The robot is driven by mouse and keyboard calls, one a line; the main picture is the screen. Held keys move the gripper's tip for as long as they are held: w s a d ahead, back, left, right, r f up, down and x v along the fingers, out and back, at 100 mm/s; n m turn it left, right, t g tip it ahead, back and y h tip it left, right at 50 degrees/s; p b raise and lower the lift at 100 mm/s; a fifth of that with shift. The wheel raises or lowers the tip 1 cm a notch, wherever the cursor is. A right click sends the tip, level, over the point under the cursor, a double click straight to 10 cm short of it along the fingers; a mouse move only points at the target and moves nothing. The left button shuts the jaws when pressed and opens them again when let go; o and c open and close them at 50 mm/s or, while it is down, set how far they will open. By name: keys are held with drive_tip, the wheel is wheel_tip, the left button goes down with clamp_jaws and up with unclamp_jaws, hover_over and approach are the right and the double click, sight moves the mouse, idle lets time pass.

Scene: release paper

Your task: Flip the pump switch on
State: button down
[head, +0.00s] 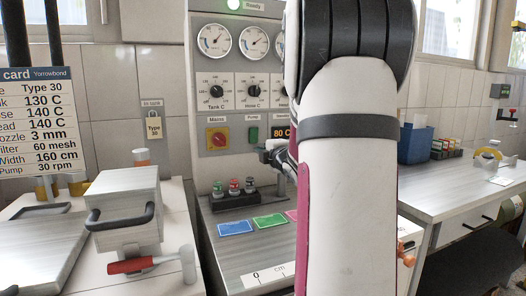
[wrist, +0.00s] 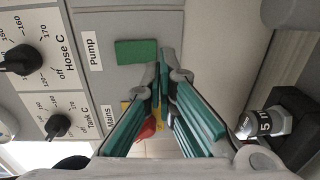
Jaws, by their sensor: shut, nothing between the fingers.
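The pump switch is a green rectangle (head: 253,134) under a small label on the grey control panel (head: 228,164) in the head view. In the wrist view, the panel appears turned sideways, with the green switch (wrist: 136,51) beside the "Pump" label (wrist: 92,51). My gripper (wrist: 161,64) is shut and empty, its fingertips in front of the panel close beside the switch in the picture. I cannot tell whether they touch it. In the head view my gripper (head: 270,155) is small and partly hidden by my arm, just below and right of the switch.
The red mains knob (head: 217,139) on a yellow plate is left of the switch. Tank and hose dials (head: 217,91) sit above. My arm hides the panel's right side.

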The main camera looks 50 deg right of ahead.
drive_tip(key=f+v, duration=0.1)
drive_tip(key=v, duration=0.8)
drive_tip(key=shift+f, duration=0.35)
drive_tip(key=s+a+f+m+g+y, duration=0.1)
drive_tip(key=a+f+m+g, duration=0.1)
drive_tip(key=a, duration=0.5)
drive_tip(key=s+a+f+m+g+y, duration=0.1)
drive_tip(key=a+f+m+g, duration=0.1)
drive_tip(key=a, duration=0.6)
drive_tip(key=s+a+f+m+g+y, duration=0.1)
drive_tip(key=a+f+m+g+y, duration=0.1)
drive_tip(key=a, duration=0.5)
drive_tip(key=shift+s+a+f+m+g, duration=0.15)
drive_tip(key=shift+m+g, duration=0.25)
drive_tip(key=shift+m, duration=0.3)
drive_tip(key=shift+s+a+f+m+g, duration=0.1)
drive_tip(key=shift+a+m+g, duration=0.1)
drive_tip(key=shift+m+g, duration=0.35)
drive_tip(key=s+a+f+m+g+y, duration=0.35)
drive_tip(key=s+a+g+y, duration=0.2)
drive_tip(key=s+a, duration=1.3)
wheel_tip(320, 180, up, 19)
drive_tip(key=t+p, duration=0.2)
drive_tip(key=p, duration=1.6)
drive_tip(key=shift+s+d+r+t+p, duration=0.2)
drive_tip(key=shift+t+p, duration=0.2)
